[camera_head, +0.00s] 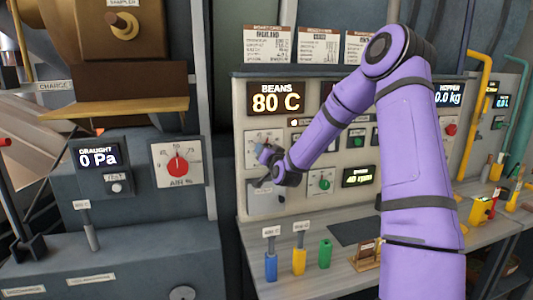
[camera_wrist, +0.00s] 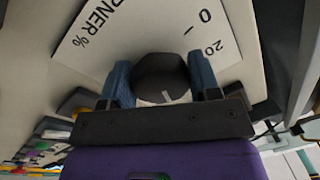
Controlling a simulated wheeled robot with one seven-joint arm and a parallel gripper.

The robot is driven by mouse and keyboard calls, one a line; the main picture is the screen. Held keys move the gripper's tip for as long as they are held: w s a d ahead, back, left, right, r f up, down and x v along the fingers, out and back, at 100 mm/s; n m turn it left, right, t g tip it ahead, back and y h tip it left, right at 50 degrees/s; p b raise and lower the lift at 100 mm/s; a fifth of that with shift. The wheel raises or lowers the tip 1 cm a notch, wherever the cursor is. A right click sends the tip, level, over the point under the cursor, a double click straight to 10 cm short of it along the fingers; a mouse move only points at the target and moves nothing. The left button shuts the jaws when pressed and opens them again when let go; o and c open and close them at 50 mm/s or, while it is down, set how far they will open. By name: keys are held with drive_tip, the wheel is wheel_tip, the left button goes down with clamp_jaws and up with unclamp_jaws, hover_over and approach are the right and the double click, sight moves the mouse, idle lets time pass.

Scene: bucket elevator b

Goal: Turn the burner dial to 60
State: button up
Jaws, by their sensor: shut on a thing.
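The burner dial (camera_wrist: 160,68) is a dark, round knob on a white scale plate (camera_wrist: 228,60) lettered "...RNER %", with 0 and 20 readable in the wrist view. A short pale mark shows on the knob's near side; which value it points to, I cannot tell. My gripper (camera_wrist: 161,82) is shut on the dial, with one blue finger on each side of it. In the head view my gripper (camera_head: 265,155) is at the control panel below the BEANS 80 C display (camera_head: 276,98), in front of the burner plate (camera_head: 250,146), hiding the dial and most of its scale.
A green dial (camera_head: 322,183) sits just right of my gripper. A red AIR % dial (camera_head: 178,166) is on the separate left cabinet. Below, blue, yellow (camera_head: 299,262) and green holders stand on the bench, beside a dark mat (camera_head: 352,231).

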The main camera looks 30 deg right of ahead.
idle(0.3)
drive_tip(key=o, duration=0.9)
drive_tip(key=v, duration=1)
drive_tip(key=shift+s, duration=0.45)
